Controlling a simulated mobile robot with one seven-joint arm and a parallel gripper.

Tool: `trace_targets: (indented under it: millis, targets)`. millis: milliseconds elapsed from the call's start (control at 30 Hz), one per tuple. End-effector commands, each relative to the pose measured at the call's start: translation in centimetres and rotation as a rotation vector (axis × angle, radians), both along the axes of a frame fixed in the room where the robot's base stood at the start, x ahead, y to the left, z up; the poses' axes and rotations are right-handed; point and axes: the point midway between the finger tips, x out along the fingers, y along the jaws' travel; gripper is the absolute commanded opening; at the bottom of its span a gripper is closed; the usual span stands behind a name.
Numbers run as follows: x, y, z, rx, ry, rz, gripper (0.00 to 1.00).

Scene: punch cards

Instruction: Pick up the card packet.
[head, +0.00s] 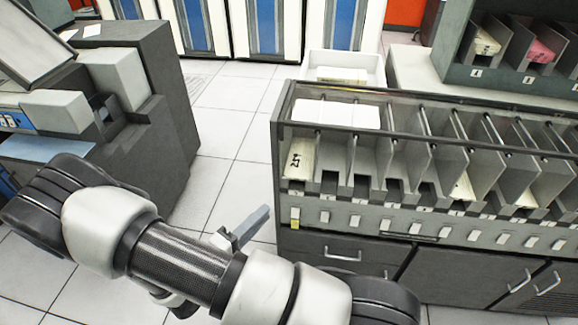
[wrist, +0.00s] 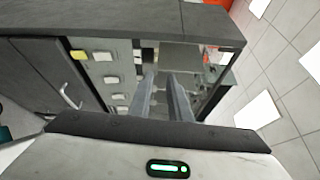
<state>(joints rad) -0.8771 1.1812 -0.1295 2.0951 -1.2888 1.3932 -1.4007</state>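A cream card packet (head: 300,157) with dark handwriting stands in the leftmost pocket of the grey card sorter (head: 345,215) in the head view. Other cream cards (head: 462,188) show in a pocket further right. I cannot tell which is the task's packet. My gripper (head: 250,228) is left of the sorter's front corner and apart from it, at about the height of its drawers in the picture. In the wrist view my gripper's fingers (wrist: 164,92) are apart with nothing between them, so it is open and empty. No packet shows clearly in the wrist view.
A shelf (head: 505,75) at upper right holds cream and pink packets. A grey machine (head: 150,110) stands at left. Tiled floor (head: 222,130) between is clear.

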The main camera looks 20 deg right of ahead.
Motion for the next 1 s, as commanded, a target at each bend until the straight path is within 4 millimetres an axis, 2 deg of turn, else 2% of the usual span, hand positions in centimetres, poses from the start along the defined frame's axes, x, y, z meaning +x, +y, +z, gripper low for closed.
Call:
trace_targets:
  millis: [33,167,633,1000]
  targets:
    - [0.1,0.2,-0.9,-0.034,0.026,0.029,0.17]
    - [0.6,0.0,-1.4,-0.067,0.054,0.058,0.17]
    - [5.7,-8.0,-1.4,-0.065,0.053,0.054,0.17]
    - [7.5,-10.9,-1.6,-0.063,0.052,0.054,0.17]
